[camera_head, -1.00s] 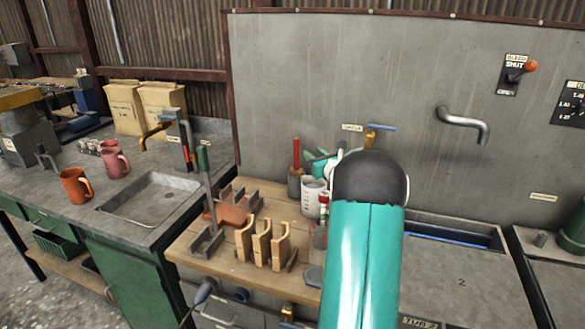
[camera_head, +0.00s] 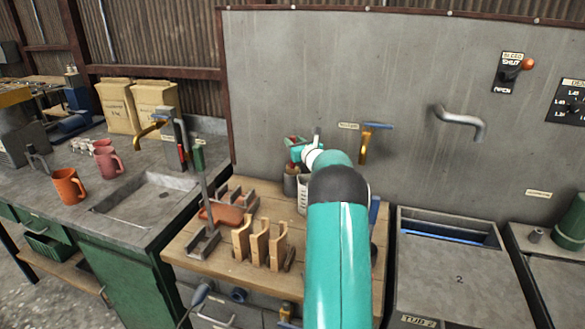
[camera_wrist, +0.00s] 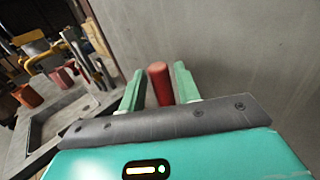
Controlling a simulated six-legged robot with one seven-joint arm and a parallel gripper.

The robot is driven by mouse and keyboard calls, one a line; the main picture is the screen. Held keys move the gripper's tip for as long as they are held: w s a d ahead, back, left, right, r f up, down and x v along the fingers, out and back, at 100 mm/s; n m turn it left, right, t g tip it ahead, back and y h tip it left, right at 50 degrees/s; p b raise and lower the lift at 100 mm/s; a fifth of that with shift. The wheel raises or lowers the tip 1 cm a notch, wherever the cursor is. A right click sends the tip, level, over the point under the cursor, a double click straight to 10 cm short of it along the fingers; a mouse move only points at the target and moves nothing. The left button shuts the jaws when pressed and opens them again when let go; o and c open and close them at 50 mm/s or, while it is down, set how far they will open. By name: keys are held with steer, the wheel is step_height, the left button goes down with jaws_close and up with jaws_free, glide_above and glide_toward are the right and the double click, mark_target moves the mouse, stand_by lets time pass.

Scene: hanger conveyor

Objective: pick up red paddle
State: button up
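The red paddle shows in the wrist view as an upright red rod (camera_wrist: 160,88) with a rounded end. It stands between the two green fingers of my gripper (camera_wrist: 159,70), with a narrow gap on each side. My gripper is open around it. In the head view my gripper (camera_head: 297,146) is above a small brown holder (camera_head: 291,186) at the back of the wooden bench, by the grey wall. The paddle's lower part is hidden.
Wooden slotted stands (camera_head: 260,242) and a reddish-brown block (camera_head: 222,214) are on the bench. A white jug (camera_head: 302,196) is close to the holder. A brass tap (camera_head: 366,145) sticks out of the wall at right. A sink (camera_head: 148,200) and mugs (camera_head: 69,186) are at left.

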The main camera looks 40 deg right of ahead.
steer(key=x, duration=0.3)
steer(key=shift+w, duration=0.1)
steer(key=shift+r, duration=0.1)
jaws_close()
